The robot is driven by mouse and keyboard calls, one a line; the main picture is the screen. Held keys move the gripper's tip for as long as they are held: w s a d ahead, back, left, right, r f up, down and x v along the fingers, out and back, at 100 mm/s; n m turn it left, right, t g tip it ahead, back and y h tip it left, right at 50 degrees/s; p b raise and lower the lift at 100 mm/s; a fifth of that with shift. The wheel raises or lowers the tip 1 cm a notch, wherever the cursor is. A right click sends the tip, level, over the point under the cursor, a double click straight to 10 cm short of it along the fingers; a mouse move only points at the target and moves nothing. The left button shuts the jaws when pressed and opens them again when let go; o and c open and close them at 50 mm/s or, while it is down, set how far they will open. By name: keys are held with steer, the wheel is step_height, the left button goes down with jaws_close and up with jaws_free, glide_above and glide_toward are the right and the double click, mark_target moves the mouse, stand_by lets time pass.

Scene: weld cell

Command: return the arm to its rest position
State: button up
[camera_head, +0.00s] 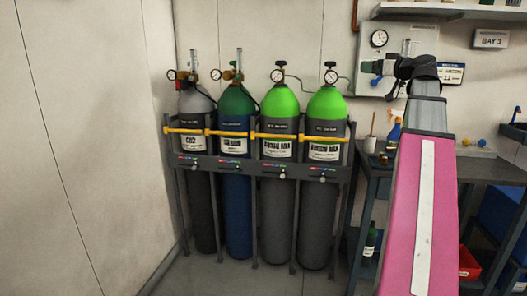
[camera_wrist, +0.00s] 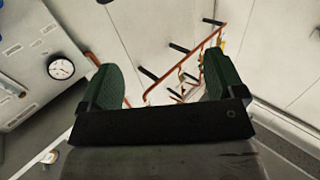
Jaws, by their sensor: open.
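My gripper (camera_wrist: 165,88) shows in the wrist view with its two dark green fingers spread wide apart. Nothing is between the fingers; behind them are a pale wall and an orange rail. In the head view my arm, with a pink cover and a white stripe, reaches up the right side. Its dark far end stands in front of the wall panel with the gauge. The gripper's fingers cannot be made out clearly in the head view.
Several gas cylinders (camera_head: 282,200) stand in a grey rack (camera_head: 262,171) with a yellow bar at the left. A dark workbench (camera_head: 485,170) with bottles is partly behind my arm. A shelf (camera_head: 445,11) hangs above.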

steer(key=w+a+f+m+g+h, duration=0.15)
steer(key=a+f, duration=0.25)
steer(key=f, duration=0.9)
steer(key=w+a+f+m+g+h, duration=0.1)
steer(key=a+f+g, duration=0.2)
steer(key=f, duration=0.9)
steer(key=w+a+f+m+g+h, duration=0.1)
steer(key=a+f+m+g, duration=0.2)
steer(key=f, duration=1)
steer(key=s+a+f+g+h, duration=0.2)
steer(key=s+f, duration=0.4)
steer(key=f, duration=0.5)
steer(key=s+a+f+g+h, duration=0.2)
steer(key=s+a+f, duration=0.3)
steer(key=f, duration=0.5)
steer(key=s+a+f+g+h, duration=0.2)
steer(key=s+a+f+g, duration=0.1)
steer(key=s+f, duration=0.5)
step_height(320, 180, down, 4)
steer(key=shift+s+a+r+m, duration=0.15)
steer(key=shift+r+m, duration=0.05)
steer(key=shift+m, duration=0.25)
steer(key=shift+g, duration=0.25)
